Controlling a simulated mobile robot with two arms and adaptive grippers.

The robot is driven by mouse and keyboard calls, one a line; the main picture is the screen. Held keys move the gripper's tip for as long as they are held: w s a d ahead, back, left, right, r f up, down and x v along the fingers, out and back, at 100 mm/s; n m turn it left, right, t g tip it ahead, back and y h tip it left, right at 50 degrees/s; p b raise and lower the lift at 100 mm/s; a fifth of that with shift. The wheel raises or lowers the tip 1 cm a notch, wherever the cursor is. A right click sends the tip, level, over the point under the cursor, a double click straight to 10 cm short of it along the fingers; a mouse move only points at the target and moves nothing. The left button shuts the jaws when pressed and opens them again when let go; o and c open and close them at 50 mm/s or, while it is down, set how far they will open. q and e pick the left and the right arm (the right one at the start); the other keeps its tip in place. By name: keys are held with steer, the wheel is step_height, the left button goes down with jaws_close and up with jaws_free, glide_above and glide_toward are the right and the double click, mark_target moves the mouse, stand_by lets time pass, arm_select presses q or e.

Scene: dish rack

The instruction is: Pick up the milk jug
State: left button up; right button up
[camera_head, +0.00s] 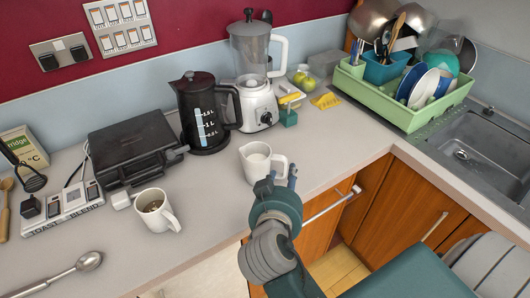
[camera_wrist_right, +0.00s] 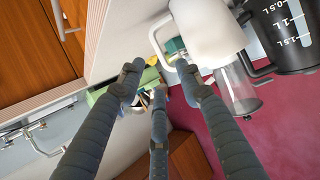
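The milk jug (camera_head: 256,166) is a small white jug standing upright on the grey counter near its front edge, with its handle on the right. In the right wrist view the milk jug (camera_wrist_right: 203,30) is large at the top, its handle toward the left. My right gripper (camera_head: 274,180) is just in front of the jug, near the handle side. In the wrist view the right gripper (camera_wrist_right: 160,70) has its fingers spread, with nothing held between them. The handle appears just beyond the gap between the fingertips. I cannot tell if any finger touches it. My left gripper is not in view.
A white mug (camera_head: 158,212) stands left of the jug. A black kettle (camera_head: 203,120) and a blender (camera_head: 252,80) stand behind it. A green dish rack (camera_head: 385,105) is beside the sink (camera_head: 485,150). Wooden cupboards with handles (camera_head: 330,205) lie below the counter edge.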

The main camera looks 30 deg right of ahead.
steer(key=p+x, duration=0.1)
steer(key=x, duration=0.2)
steer(key=shift+w+d, duration=0.25)
steer(key=p+x, duration=0.2)
steer(key=x, duration=0.2)
steer(key=shift+w+d+f, duration=0.1)
steer(key=shift+f, duration=0.2)
steer(key=shift+w+d+f, duration=0.15)
steer(key=shift+w+f, duration=0.05)
steer(key=shift+c, duration=1)
jaws_close()
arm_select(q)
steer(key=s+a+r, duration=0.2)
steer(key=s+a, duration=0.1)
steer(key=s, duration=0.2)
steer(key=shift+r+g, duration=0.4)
arm_select(e)
steer(key=shift+r, duration=0.1)
